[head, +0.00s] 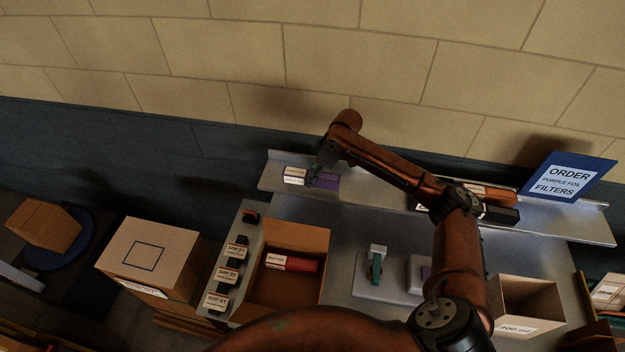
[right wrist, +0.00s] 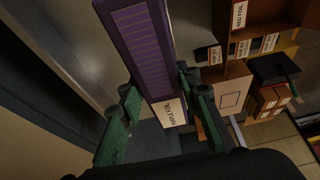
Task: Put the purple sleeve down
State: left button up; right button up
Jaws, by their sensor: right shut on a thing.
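The purple sleeve (head: 325,181) is at the left end of the grey back shelf (head: 375,196), with its white label facing left. My right gripper (head: 318,171) is over it from above and shut on it. In the right wrist view the sleeve (right wrist: 146,50) lies between the two green fingers, its labelled end towards the palm. I cannot tell whether the sleeve touches the shelf or hangs just above it. My left gripper is not in view.
An open carton (head: 285,236) with a red sleeve (head: 291,263) stands below the shelf. Dark and orange sleeves (head: 490,196) lie on the shelf's right part, near the blue order sign (head: 568,177). A small open box (head: 525,303) stands at right. The shelf's middle is partly behind my arm.

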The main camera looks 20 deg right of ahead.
jog(key=shift+w+d+f, duration=0.15)
jog(key=shift+w+f, duration=0.1)
jog(key=shift+f, duration=0.25)
notch_tip(320, 180, down, 2)
jog(key=shift+f+p, duration=0.1)
jog(key=shift+p, duration=0.7)
jog(key=shift+f, duration=0.3)
jog(key=o, duration=1.2)
jog(key=shift+f, duration=0.1)
jog(key=b+v, duration=0.2)
jog(key=v, duration=1)
